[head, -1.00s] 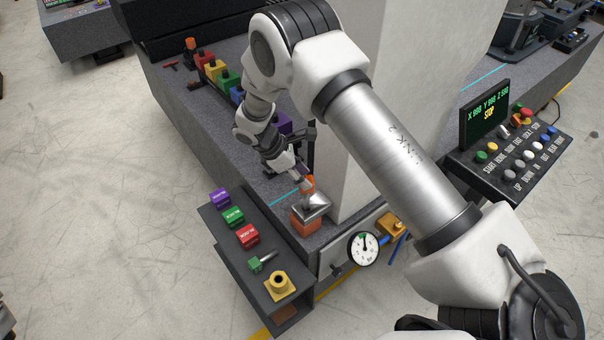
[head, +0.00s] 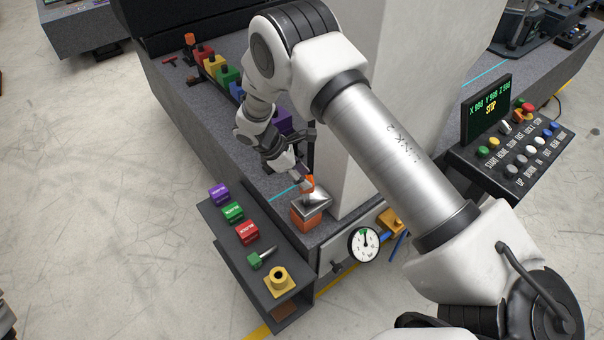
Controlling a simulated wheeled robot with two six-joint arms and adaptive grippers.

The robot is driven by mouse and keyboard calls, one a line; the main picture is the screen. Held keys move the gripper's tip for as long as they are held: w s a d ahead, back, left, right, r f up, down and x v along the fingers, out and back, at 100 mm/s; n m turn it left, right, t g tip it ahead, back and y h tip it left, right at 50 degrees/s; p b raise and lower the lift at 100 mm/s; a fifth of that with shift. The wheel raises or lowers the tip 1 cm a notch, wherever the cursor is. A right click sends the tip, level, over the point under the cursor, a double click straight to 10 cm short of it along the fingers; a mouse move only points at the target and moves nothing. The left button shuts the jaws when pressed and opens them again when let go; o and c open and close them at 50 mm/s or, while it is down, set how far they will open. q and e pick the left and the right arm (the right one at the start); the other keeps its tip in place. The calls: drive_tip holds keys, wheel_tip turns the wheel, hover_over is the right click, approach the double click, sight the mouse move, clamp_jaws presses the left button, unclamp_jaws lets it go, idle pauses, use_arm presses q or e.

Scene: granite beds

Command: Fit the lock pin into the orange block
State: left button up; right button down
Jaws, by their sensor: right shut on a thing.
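The orange block (head: 308,219) sits at the near corner of the granite bed, with a silvery metal plate (head: 313,203) on its top. The pin stands roughly upright just above or at the top of the block. Whether its lower end is inside the block cannot be told at this size. My left gripper is not in view.
A dark shelf (head: 258,286) in front holds purple, green and red blocks, a green-handled tool (head: 260,257) and a yellow socket (head: 279,280). A dial gauge (head: 364,245) is on the bed's front. A pale column (head: 355,130) rises close right of the gripper.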

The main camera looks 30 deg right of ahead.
sight(302, 191)
drive_tip(key=shift+f+b, duration=2.1)
drive_tip(key=shift+f, duration=1.25)
drive_tip(key=c, duration=0.6)
unclamp_jaws()
drive_tip(key=p+v, duration=0.2)
drive_tip(key=v, duration=0.3)
drive_tip(key=shift+r+p, duration=0.1)
drive_tip(key=shift+p, duration=0.3)
